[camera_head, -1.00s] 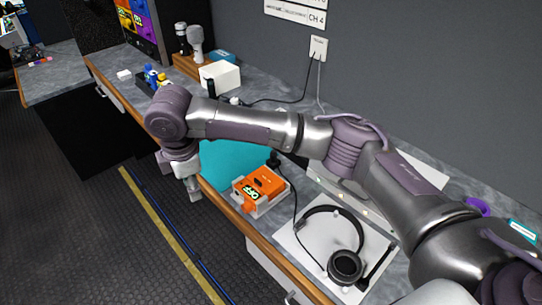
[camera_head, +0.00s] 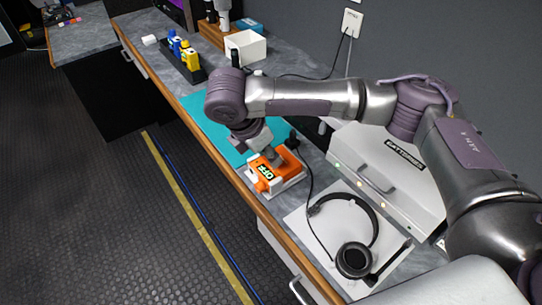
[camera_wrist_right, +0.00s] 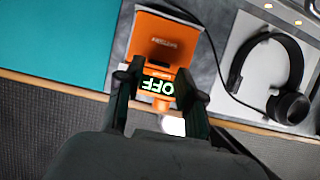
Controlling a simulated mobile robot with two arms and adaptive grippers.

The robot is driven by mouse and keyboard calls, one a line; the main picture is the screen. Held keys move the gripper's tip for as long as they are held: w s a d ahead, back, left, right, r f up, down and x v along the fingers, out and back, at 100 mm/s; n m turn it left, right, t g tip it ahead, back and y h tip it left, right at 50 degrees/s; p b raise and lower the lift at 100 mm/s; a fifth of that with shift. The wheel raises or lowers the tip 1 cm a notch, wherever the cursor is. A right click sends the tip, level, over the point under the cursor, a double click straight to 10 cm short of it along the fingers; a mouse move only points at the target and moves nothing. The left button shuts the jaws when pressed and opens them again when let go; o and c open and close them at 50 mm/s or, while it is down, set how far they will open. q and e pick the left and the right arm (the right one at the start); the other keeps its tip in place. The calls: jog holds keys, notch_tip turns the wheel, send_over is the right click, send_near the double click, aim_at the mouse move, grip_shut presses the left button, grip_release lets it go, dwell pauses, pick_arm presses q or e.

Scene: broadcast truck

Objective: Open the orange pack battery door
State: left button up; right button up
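The orange pack (camera_head: 287,163) sits in a pale cradle (camera_head: 290,182) at the bench's front edge. A green-on-black OFF label (camera_head: 266,174) shows on it. In the right wrist view the label (camera_wrist_right: 158,87) lies between my fingers, with an orange panel (camera_wrist_right: 165,40) bearing small lettering beyond them. I cannot tell whether this panel is the battery door or whether it stands open. My right gripper (camera_wrist_right: 160,72) is open, its two dark fingers apart over the pack; contact is unclear. In the head view its fingers are near the pack, partly hidden. My left gripper is not in view.
Headphones (camera_head: 353,261) lie on a white mat right of the pack, with a cable running nearby. A pale case (camera_head: 385,170) stands behind. A teal mat (camera_head: 205,112) is left of the pack. A white box (camera_head: 246,47) stands farther back. Floor is clear in front.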

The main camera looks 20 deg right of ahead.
jog(key=shift+w+d+f, duration=0.1)
jog(key=shift+d+f, duration=0.1)
jog(key=shift+f, duration=0.35)
jog(key=shift+w+d+f, duration=0.1)
jog(key=shift+d+f, duration=0.15)
jog(key=shift+f, duration=0.3)
